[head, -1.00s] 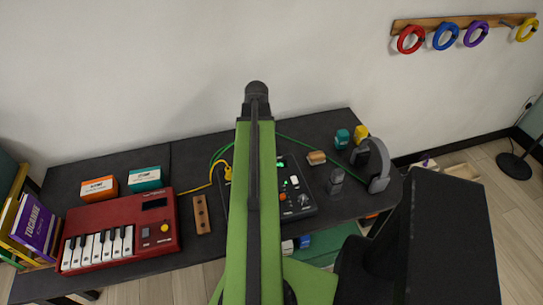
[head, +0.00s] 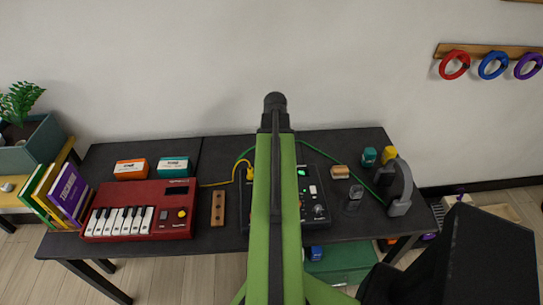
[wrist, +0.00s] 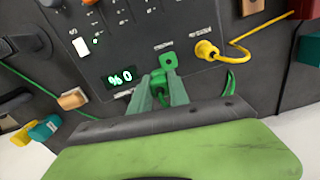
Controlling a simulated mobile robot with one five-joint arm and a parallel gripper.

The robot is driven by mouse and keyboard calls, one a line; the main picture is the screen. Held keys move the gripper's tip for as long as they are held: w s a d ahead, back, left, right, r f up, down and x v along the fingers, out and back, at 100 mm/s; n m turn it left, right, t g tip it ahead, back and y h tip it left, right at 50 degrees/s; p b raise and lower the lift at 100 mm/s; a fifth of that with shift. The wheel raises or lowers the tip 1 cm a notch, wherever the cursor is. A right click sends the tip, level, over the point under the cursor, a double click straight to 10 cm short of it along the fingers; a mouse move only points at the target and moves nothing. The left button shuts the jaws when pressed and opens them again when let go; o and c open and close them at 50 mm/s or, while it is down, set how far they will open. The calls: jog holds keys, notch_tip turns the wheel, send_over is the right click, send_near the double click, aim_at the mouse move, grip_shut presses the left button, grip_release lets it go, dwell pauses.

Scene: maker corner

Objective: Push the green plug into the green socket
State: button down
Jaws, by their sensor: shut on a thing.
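In the wrist view my gripper (wrist: 160,94) is shut on the green plug (wrist: 159,87), which shows as a small dark-green piece between the fingers. The green socket (wrist: 168,61) is a green square with a dark hole on the black panel, just beyond the fingertips. The plug appears short of it and outside it; the exact gap is hard to tell. A green cable (wrist: 231,83) runs behind the gripper. In the head view my arm hides my gripper, the plug and the socket; the black device (head: 316,190) shows partly beside the arm.
A yellow plug (wrist: 207,50) sits in the panel right of the green socket. A lit display (wrist: 119,78) is to the left. On the table (head: 215,150) stand a red keyboard (head: 140,209), a wooden strip (head: 217,208) and headphones (head: 402,187).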

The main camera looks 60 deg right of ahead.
jog(key=shift+w+a+n, duration=0.5)
jog(key=shift+w+n, duration=0.2)
jog(key=shift+w, duration=0.2)
jog(key=shift+f, duration=0.1)
notch_tip(320, 180, down, 6)
jog(key=b, duration=0.6)
jog(key=shift+s+f+b, duration=0.1)
jog(key=shift+f+b, duration=0.4)
jog(key=shift+b, duration=0.1)
dwell(1.3)
jog(key=c, duration=1.2)
grip_release()
jog(key=shift+o, duration=0.2)
jog(key=shift+r, duration=0.1)
